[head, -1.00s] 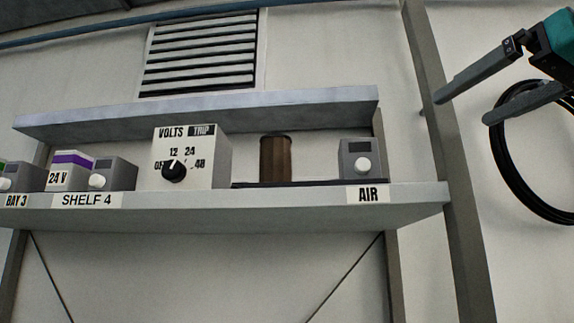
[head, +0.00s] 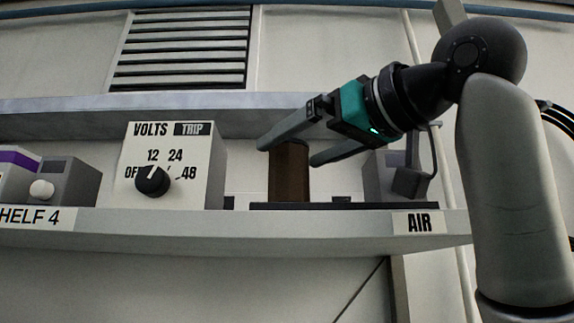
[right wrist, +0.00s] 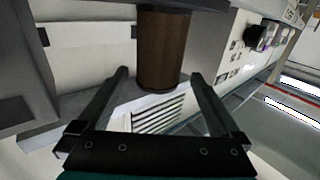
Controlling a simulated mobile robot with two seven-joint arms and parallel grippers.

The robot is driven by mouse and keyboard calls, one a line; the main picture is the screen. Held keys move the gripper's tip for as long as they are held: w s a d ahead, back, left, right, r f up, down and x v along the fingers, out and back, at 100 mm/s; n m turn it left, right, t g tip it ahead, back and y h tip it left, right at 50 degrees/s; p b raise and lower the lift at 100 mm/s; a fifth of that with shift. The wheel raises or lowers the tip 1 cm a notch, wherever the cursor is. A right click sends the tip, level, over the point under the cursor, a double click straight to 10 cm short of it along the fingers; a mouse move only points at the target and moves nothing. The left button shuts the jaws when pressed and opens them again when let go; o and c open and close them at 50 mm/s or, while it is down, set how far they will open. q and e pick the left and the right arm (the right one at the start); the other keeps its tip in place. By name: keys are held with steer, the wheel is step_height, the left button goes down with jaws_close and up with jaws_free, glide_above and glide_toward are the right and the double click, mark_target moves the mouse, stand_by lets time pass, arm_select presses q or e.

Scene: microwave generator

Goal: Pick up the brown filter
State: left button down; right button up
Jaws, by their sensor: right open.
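The brown filter (head: 289,172) is an upright cylinder on a dark base on the shelf, above and left of the AIR label in the head view. My right gripper (head: 290,152) is open at its upper part, one finger on its left side and the other on its right. In the right wrist view the filter (right wrist: 163,48) stands between and beyond the tips of the open fingers (right wrist: 158,75). I cannot tell whether either finger touches it. My left gripper is not in view.
A white VOLTS box (head: 175,165) with a black knob stands left of the filter. A grey box (head: 382,178) is on its right, partly behind my arm. An upper shelf (head: 60,116) runs above and behind. Small grey boxes (head: 70,188) stand far left.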

mark_target(278, 159)
steer(key=p+x, duration=0.2)
steer(key=x, duration=0.3)
steer(key=shift+d+r+p, duration=0.1)
steer(key=shift+r+p, duration=0.1)
steer(key=shift+p, duration=0.2)
steer(key=shift+w+a+f, duration=0.1)
steer(key=shift+w+a, duration=0.1)
steer(key=shift+w, duration=0.15)
steer(key=c, duration=1.4)
